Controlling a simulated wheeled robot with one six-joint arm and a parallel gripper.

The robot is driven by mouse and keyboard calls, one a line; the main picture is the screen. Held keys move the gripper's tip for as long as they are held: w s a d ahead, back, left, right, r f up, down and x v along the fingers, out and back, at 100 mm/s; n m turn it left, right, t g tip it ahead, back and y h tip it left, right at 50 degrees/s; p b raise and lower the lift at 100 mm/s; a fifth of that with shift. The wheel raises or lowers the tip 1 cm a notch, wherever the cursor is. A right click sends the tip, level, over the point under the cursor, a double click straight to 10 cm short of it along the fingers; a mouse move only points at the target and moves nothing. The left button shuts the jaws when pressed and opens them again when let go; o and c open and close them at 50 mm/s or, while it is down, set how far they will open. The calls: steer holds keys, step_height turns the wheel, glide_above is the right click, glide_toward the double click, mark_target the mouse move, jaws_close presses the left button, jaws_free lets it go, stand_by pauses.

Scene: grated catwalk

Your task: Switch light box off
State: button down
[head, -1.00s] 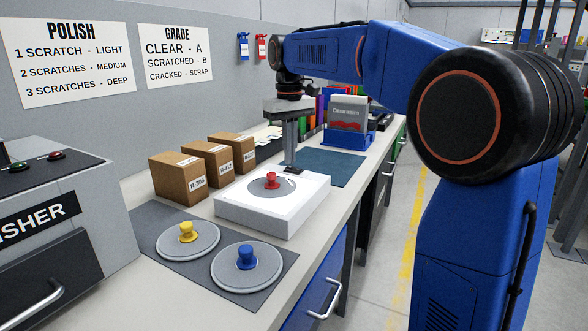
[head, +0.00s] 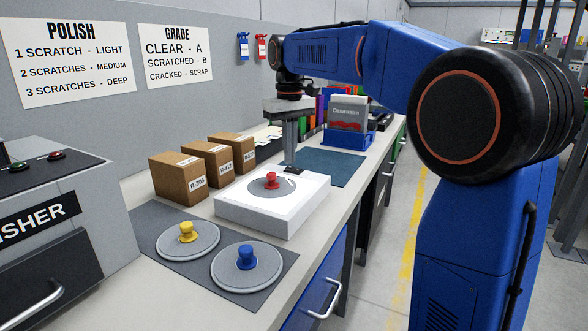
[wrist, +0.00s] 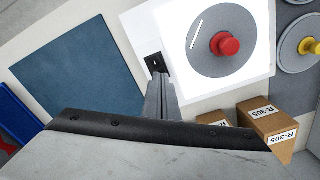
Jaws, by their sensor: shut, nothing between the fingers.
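The light box (head: 312,204) is a low white box on the bench, and its top looks bright white in both views. A grey disc with a red knob (head: 271,181) lies on top; the wrist view shows a white line on this disc (wrist: 197,35). A small black switch plate (wrist: 156,63) is at the box's edge, and it also shows in the head view (head: 294,170). My gripper (head: 290,163) points down, shut and empty, with its fingertips (wrist: 158,80) right at the switch plate. I cannot tell whether they touch it. The fingertips partly cover the plate in the head view.
Three cardboard boxes (head: 180,180) stand left of the light box. Discs with yellow (head: 187,232) and blue (head: 246,257) knobs lie on a grey mat in front. A blue mat (head: 335,167) behind is bare. A blue tray (head: 345,140) stands beyond it.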

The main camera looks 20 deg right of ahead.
mark_target(290, 167)
steer(key=shift+f, duration=0.7)
stand_by(0.8)
step_height(290, 167, up, 7)
stand_by(1.0)
